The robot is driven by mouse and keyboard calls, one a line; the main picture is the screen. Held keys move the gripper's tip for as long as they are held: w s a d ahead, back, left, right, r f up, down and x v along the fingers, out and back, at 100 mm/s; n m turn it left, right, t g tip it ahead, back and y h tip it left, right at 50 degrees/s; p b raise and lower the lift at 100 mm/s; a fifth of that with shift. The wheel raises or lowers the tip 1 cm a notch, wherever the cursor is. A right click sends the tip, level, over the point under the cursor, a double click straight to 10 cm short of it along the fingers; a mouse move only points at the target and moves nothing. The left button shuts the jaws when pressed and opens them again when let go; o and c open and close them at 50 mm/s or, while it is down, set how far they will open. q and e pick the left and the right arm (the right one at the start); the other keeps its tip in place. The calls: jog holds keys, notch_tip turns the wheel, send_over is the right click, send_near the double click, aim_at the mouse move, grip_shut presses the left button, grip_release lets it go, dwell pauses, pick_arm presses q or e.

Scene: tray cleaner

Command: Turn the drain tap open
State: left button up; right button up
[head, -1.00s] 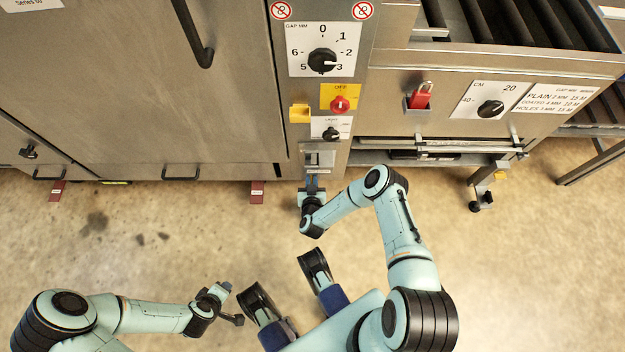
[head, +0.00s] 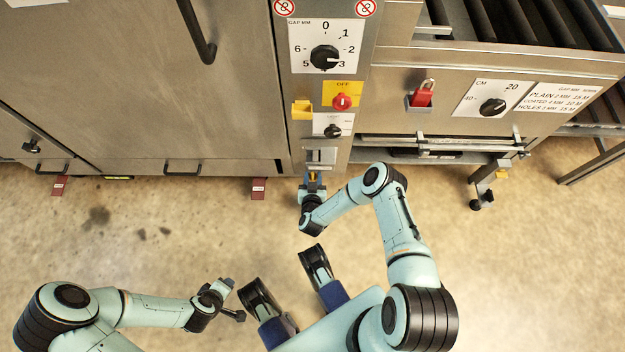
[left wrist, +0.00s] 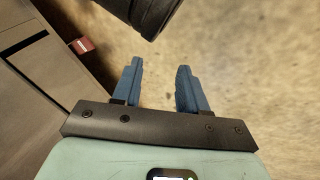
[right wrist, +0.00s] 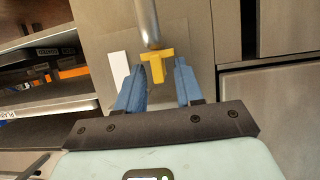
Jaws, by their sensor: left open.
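The drain tap's yellow T-shaped handle (right wrist: 157,68) shows in the right wrist view, at the lower end of a grey metal pipe (right wrist: 148,22). My right gripper (right wrist: 160,82) is open, with one blue finger on each side of the handle's stem and visible gaps between. In the head view, a small yellow part of the handle (head: 312,176) shows between the fingers of my right gripper (head: 312,182), just below the control column. My left gripper (left wrist: 158,82) is open and empty over the floor; it shows at lower left in the head view (head: 229,284).
The control column has a large black gap dial (head: 324,58), a red knob (head: 342,101) and a yellow block (head: 302,109). In the right wrist view, shelves (right wrist: 45,105) stand at left. The floor (head: 150,250) is mostly clear.

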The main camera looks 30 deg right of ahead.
pick_arm(q)
jog(key=s+d+r+g+h+p, duration=0.1)
jog(key=s+d+r+g+p, duration=0.1)
jog(key=s+d+r+p, duration=0.1)
jog(key=shift+s+d+r+m+p, duration=0.25)
jog(key=shift+s+r+p, duration=0.5)
jog(key=shift+s, duration=1.1)
pick_arm(e)
jog(key=v, duration=1.3)
pick_arm(q)
jog(key=shift+r, duration=0.2)
pick_arm(e)
jog(key=shift+w+r, duration=0.1)
jog(key=shift+w, duration=0.05)
